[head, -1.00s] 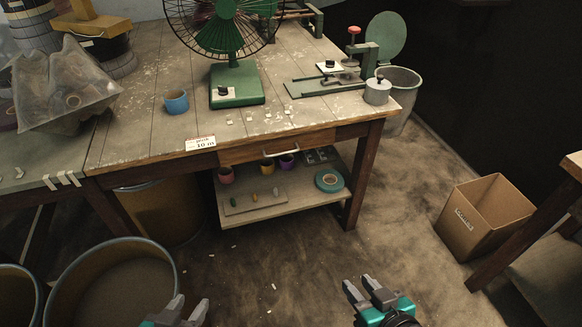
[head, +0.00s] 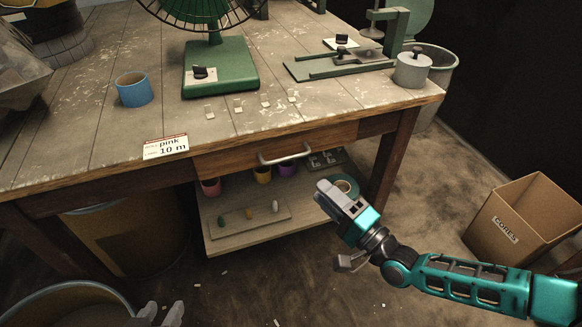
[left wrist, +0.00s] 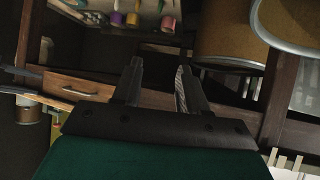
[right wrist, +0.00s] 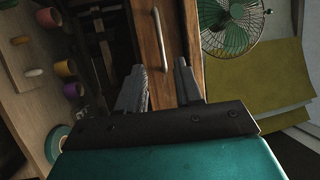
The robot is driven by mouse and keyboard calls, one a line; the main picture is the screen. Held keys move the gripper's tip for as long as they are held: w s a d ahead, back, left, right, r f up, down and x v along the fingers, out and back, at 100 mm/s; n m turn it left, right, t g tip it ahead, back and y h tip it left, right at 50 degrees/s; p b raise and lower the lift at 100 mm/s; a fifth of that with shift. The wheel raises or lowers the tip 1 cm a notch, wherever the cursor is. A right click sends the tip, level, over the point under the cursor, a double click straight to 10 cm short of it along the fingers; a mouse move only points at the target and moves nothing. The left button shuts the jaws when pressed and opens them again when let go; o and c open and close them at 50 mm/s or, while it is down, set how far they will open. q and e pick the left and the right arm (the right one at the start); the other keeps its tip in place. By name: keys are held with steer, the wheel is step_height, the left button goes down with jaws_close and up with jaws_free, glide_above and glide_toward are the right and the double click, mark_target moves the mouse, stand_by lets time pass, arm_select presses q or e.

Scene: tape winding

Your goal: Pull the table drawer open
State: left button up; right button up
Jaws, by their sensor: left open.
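The table drawer (head: 225,163) is a wooden front under the tabletop, flush with the table's edge, with a pale metal bar handle (head: 285,155). My right gripper (head: 338,198) is below and to the right of the handle, apart from it. In the right wrist view its fingers (right wrist: 160,85) are spread and empty, with the handle (right wrist: 160,36) beyond them. My left gripper (head: 160,314) is low at the bottom edge, mostly cut off. In the left wrist view its fingers (left wrist: 158,78) are apart and empty, and the drawer handle (left wrist: 80,92) shows to the left.
A lower shelf (head: 245,240) under the drawer holds several coloured cups and a teal tape roll (head: 346,187). The table leg (head: 392,155) stands right of the drawer. A cardboard box (head: 528,222) is at the right. A round bin (head: 70,305) is at the lower left.

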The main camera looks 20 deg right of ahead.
steer(key=b+x, duration=0.1)
steer(key=x, duration=1)
steer(key=shift+b, duration=0.3)
steer(key=shift+a, duration=0.1)
steer(key=shift+c, duration=0.3)
jaws_close()
stand_by(0.4)
